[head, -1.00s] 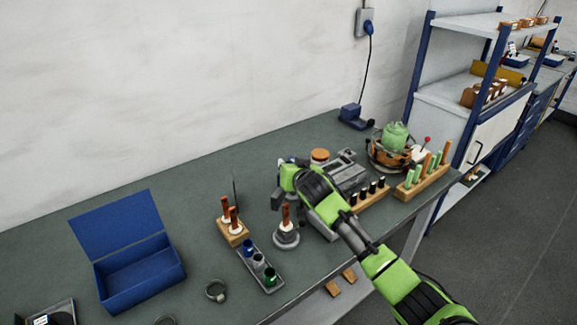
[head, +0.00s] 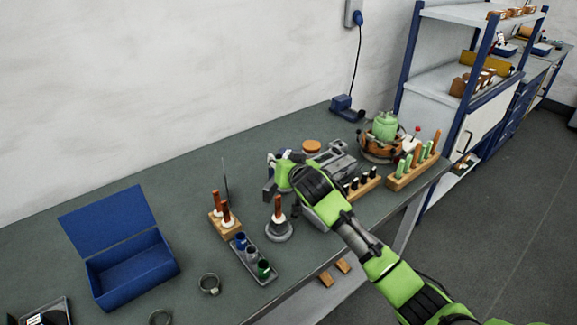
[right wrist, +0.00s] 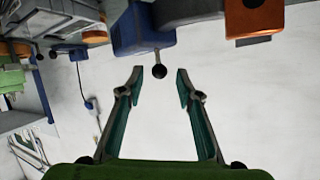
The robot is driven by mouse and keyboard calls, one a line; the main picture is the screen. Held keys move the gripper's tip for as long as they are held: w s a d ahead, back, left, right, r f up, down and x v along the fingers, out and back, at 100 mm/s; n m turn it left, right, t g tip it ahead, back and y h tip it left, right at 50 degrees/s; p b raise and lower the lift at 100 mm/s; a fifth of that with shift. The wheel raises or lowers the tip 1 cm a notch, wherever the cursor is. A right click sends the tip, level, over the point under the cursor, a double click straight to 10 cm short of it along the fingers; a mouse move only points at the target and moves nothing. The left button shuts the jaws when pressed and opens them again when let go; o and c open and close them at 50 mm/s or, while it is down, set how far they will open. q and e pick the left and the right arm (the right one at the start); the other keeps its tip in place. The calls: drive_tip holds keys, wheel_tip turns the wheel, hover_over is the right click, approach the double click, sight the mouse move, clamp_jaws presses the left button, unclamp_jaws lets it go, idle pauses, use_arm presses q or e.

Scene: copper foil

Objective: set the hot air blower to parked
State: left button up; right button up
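A blue housing with a short lever ending in a black ball shows at the top middle of the right wrist view; I take it to be the hot air blower (right wrist: 143,32). Its ball lever (right wrist: 159,71) points down in that picture. My right gripper (right wrist: 158,70) is open, with a finger on either side of the ball in the picture. I cannot tell whether they touch it. In the head view my right gripper (head: 269,176) is over the middle of the bench and hides most of the blower. My left gripper is not in view.
An orange block (right wrist: 255,18) is beside the blower. On the bench (head: 180,180) stand a round stand with a handle (head: 278,230), a wooden holder (head: 228,228), a tray of small jars (head: 252,257) and an open blue box (head: 130,272). A corded blue device (head: 345,110) sits near the wall.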

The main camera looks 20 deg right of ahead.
drive_tip(key=v, duration=0.8)
drive_tip(key=shift+s, duration=0.1)
